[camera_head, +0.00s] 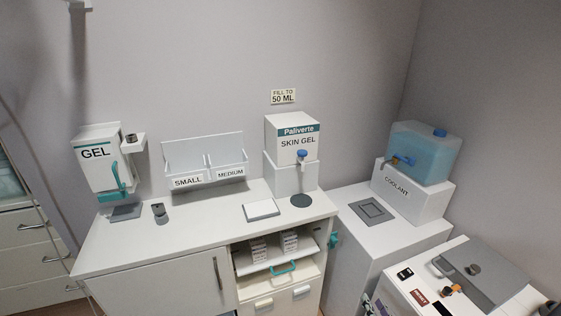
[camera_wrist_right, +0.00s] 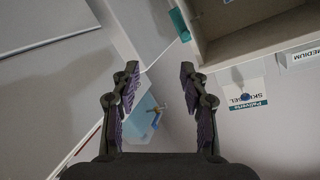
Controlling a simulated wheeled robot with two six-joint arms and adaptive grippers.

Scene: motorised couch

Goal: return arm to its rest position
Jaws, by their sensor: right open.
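My right gripper (camera_wrist_right: 157,82) shows in the right wrist view with its two dark fingers spread apart and nothing between them. It is in free air; behind the fingers I see white surfaces and the blue coolant tank (camera_wrist_right: 143,118). In the head view only a small dark part, likely of my right gripper (camera_head: 548,309), shows at the bottom right corner, beside the white cabinet with the grey lid. My left gripper is in neither view.
An open shelf (camera_head: 262,268) holds small boxes. The coolant tank (camera_head: 425,152) stands right. A white cabinet (camera_head: 410,290) with small items fills the lower right.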

